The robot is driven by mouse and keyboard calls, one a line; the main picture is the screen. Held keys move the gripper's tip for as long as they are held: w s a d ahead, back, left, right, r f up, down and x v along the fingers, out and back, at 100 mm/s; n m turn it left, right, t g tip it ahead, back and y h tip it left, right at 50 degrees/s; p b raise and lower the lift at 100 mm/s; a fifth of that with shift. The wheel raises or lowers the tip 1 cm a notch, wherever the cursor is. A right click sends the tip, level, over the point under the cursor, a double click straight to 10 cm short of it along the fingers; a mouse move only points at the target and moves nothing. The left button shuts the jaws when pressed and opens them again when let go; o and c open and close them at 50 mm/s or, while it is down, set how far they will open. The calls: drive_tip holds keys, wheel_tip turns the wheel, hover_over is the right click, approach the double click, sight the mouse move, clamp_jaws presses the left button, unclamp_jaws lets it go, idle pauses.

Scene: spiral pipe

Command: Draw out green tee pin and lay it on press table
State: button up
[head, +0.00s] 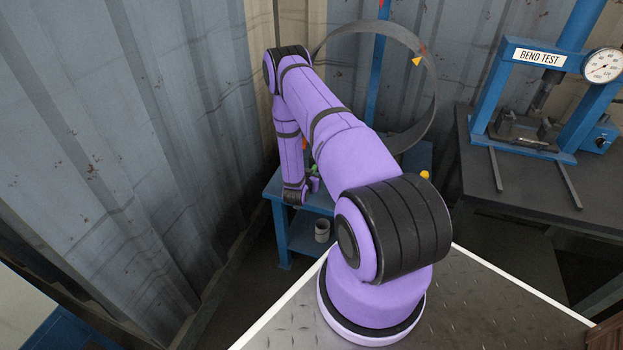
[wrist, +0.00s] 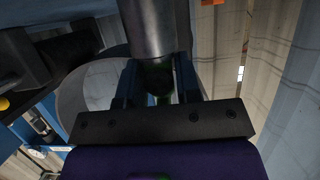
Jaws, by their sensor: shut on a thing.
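My gripper (head: 313,184) is at the far end of my purple arm, over the small blue stand beside the corrugated wall. A bit of the green tee pin (head: 315,171) shows beside it, mostly hidden by the arm. In the wrist view the two fingers of my gripper (wrist: 158,82) are shut on the dark green pin (wrist: 161,99). A grey metal cylinder (wrist: 147,28) lies right beyond the fingers, in line with the pin. I cannot tell how far the pin sits in it. The press table (head: 515,196) is at the right, with a dark top.
A blue bend test press (head: 487,95) with a dial gauge (head: 603,66) stands on the press table. A large grey ring (head: 433,100) rises behind my arm. A grey cup (head: 322,230) stands on the blue stand's (head: 284,245) lower shelf. The press table's front left is clear.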

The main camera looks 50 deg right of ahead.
drive_tip(key=shift+w+d+r, duration=0.1)
drive_tip(key=shift+d+r, duration=0.1)
drive_tip(key=shift+r, duration=0.3)
drive_tip(key=shift+w+d+r, duration=0.1)
drive_tip(key=shift+d+r, duration=0.1)
drive_tip(key=shift+r, duration=0.25)
clamp_jaws()
drive_tip(key=shift+s+a+r, duration=0.1)
drive_tip(key=shift+a+r, duration=0.05)
drive_tip(key=shift+r, duration=1.15)
drive_tip(key=shift+s+a+r, duration=0.1)
drive_tip(key=shift+a+r, duration=0.05)
drive_tip(key=shift+r, duration=1.15)
drive_tip(key=shift+w, duration=0.1)
